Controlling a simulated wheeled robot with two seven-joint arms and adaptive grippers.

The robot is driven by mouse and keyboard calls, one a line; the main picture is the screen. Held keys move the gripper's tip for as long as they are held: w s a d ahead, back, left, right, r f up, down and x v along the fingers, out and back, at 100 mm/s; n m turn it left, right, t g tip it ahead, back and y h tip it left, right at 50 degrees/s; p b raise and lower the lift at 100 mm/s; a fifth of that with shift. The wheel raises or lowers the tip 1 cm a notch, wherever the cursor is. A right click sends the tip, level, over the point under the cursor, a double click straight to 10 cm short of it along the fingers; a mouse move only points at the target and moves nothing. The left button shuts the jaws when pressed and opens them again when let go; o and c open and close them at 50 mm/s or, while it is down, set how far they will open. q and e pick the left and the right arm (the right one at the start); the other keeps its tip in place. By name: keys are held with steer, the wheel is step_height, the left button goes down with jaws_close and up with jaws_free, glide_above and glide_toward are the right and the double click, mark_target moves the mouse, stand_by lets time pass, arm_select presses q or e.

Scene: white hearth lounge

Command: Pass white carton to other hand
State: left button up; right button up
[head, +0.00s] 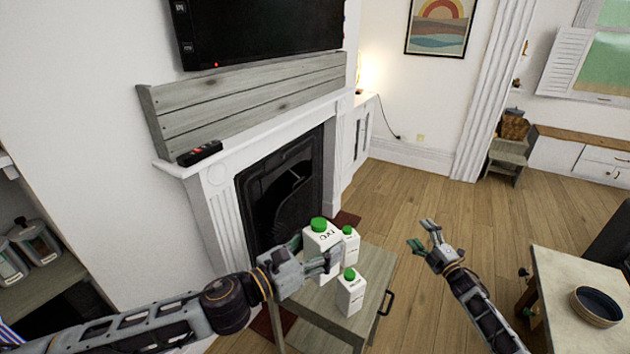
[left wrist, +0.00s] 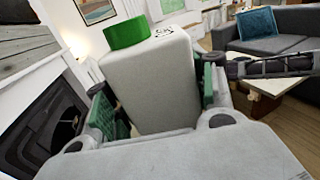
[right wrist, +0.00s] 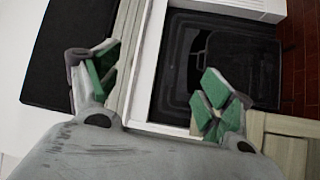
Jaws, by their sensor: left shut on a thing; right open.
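My left gripper (head: 318,262) is shut on a white carton (head: 320,238) with a green cap, above or on the small grey-green table (head: 335,322); I cannot tell whether its base touches. In the left wrist view the carton (left wrist: 150,85) stands between the green finger pads, slightly tilted in the picture. Two smaller white cartons with green caps are close by: one (head: 351,244) just behind it, one (head: 350,296) in front on the table. My right gripper (head: 428,238) is open and empty, right of the table; its spread fingers (right wrist: 160,88) show in the right wrist view.
The fireplace (head: 285,190) and its white surround stand behind the small table.

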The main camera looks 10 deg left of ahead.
steer(key=a+r+n+g+y, duration=0.1)
steer(key=a+r+n+y, duration=0.15)
steer(key=r, duration=0.35)
steer(key=w+a+r+n+g+y, duration=0.1)
steer(key=a+r+n+y, duration=0.1)
steer(key=r+n, duration=0.3)
steer(key=a+r+n+g+y, duration=0.1)
steer(key=a+r+n+y, duration=0.15)
steer(key=r, duration=0.35)
steer(key=s+a+r+n+g+y, duration=0.45)
steer(key=a+r+n+g, duration=0.6)
steer(key=a+r, duration=0.35)
steer(key=s+a+r+n+g+h, duration=0.45)
steer(key=s+a+n, duration=0.35)
steer(key=s, duration=0.2)
steer(key=s+a+r+n+g+h, duration=0.45)
steer(key=s+a+n, duration=0.35)
steer(key=s, duration=0.2)
steer(key=s+d+f+n+t+h, duration=0.1)
steer(key=s+d+n+t+h, duration=0.3)
steer(key=h, duration=0.9)
steer(key=s+n+t, duration=0.1)
steer(key=s+t, duration=0.2)
steer(key=s, duration=0.1)
steer(key=shift+s+d+f+n, duration=0.15)
steer(key=shift+d+f+n, duration=0.2)
steer(key=shift+d+f, duration=0.05)
